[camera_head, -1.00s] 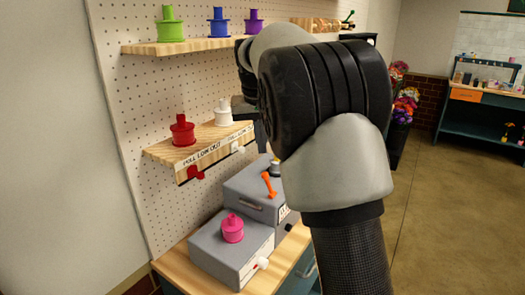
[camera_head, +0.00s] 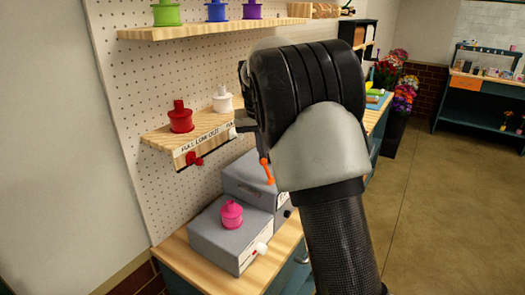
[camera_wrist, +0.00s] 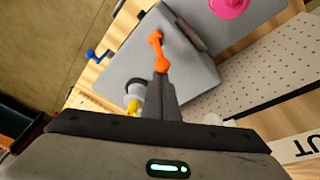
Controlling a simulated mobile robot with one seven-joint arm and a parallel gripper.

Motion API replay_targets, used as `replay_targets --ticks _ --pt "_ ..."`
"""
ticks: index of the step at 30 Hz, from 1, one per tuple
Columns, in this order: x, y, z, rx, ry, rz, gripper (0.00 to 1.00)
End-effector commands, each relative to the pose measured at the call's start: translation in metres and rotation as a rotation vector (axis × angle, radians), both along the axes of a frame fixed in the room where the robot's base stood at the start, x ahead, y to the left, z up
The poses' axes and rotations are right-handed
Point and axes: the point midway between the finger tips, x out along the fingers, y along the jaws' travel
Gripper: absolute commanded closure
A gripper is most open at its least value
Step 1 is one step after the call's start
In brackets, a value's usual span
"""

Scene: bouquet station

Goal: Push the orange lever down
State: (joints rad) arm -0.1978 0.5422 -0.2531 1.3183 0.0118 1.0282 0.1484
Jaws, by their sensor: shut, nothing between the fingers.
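The orange lever (camera_head: 267,172) stands up from the rear grey box (camera_head: 248,182) on the wooden counter. In the wrist view the lever (camera_wrist: 156,46) lies right at the tips of my gripper (camera_wrist: 162,78), whose fingers are shut together with nothing between them. The fingertips overlap the lever's near end in that view; I cannot tell if they touch. In the head view my arm hides most of my gripper (camera_head: 259,145), which is just above the lever.
A front grey box (camera_head: 232,240) carries a pink knob-like piece (camera_head: 231,214) and has a white knob (camera_head: 261,248). A shelf with a red piece (camera_head: 180,117) and a white piece (camera_head: 222,100) is above left. The wrist view shows a blue lever (camera_wrist: 96,55) beside the box.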

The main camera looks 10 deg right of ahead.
Motion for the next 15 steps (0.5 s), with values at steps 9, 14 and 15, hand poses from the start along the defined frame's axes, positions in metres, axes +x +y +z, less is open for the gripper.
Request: replay_targets --ticks 9,14,15 --pt "-0.0035 -0.0038 0.0009 0.04 -0.04 -0.001 1.0" --pt "-0.0054 -0.0054 0.0011 0.056 -0.055 -0.001 1.0" --pt "-0.0059 -0.006 0.001 0.061 -0.059 -0.001 1.0"
